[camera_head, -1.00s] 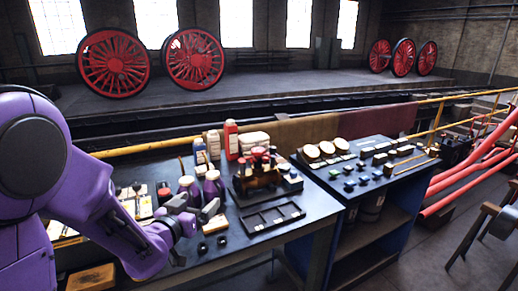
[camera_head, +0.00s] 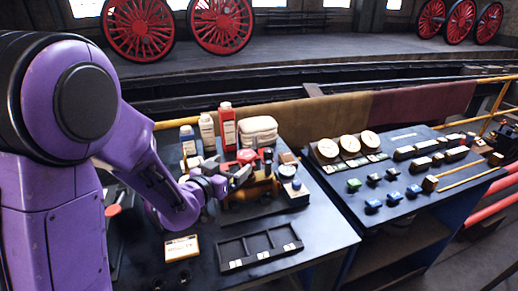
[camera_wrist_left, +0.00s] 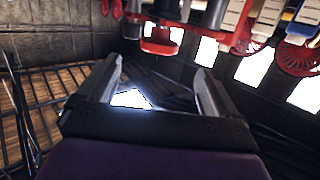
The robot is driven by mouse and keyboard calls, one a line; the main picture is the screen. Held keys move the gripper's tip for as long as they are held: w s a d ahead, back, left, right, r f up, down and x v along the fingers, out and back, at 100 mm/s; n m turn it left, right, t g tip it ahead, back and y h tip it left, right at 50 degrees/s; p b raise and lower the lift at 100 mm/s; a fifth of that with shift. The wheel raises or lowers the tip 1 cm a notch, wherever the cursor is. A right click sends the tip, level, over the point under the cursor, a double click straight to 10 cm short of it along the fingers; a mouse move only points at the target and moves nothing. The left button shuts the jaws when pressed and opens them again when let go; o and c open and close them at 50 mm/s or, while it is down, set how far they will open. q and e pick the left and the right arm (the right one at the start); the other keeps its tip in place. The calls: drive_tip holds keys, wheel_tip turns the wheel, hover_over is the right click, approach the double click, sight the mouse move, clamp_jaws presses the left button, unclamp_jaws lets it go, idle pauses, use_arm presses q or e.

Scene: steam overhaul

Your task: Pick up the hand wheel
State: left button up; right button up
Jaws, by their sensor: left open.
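Red parts (camera_head: 247,156) sit on top of a brass assembly (camera_head: 262,188) on the dark bench. The hand wheel seems to be among them, but it is too small and partly covered to single out. My left gripper (camera_head: 238,174) is open at the left side of this assembly, overlapping it in the head view. In the left wrist view the open jaws (camera_wrist_left: 157,72) have nothing between them. A red part (camera_wrist_left: 160,38) lies just beyond the fingertips there, apart from them. My right gripper is not in view.
A black compartment tray (camera_head: 234,265) lies in front of the assembly. Bottles, including a red one (camera_head: 228,128), and a pale bundle (camera_head: 258,132) stand behind it. A second bench (camera_head: 400,222) at the right holds gauges and small blocks.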

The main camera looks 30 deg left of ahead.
sight(247, 154)
use_arm(q)
drive_tip(key=w+p, duration=0.1)
drive_tip(key=w, duration=0.1)
drive_tip(key=w+f+p, duration=0.1)
drive_tip(key=w, duration=0.2)
drive_tip(key=w+p, duration=0.1)
drive_tip(key=w, duration=0.2)
drive_tip(key=shift+w+a+f, duration=0.15)
drive_tip(key=shift+f, duration=0.1)
drive_tip(key=shift+s+r, duration=0.3)
drive_tip(key=shift+s, duration=0.25)
drive_tip(key=shift+c, duration=0.6)
drive_tip(key=shift+s, duration=0.1)
drive_tip(key=c, duration=1.2)
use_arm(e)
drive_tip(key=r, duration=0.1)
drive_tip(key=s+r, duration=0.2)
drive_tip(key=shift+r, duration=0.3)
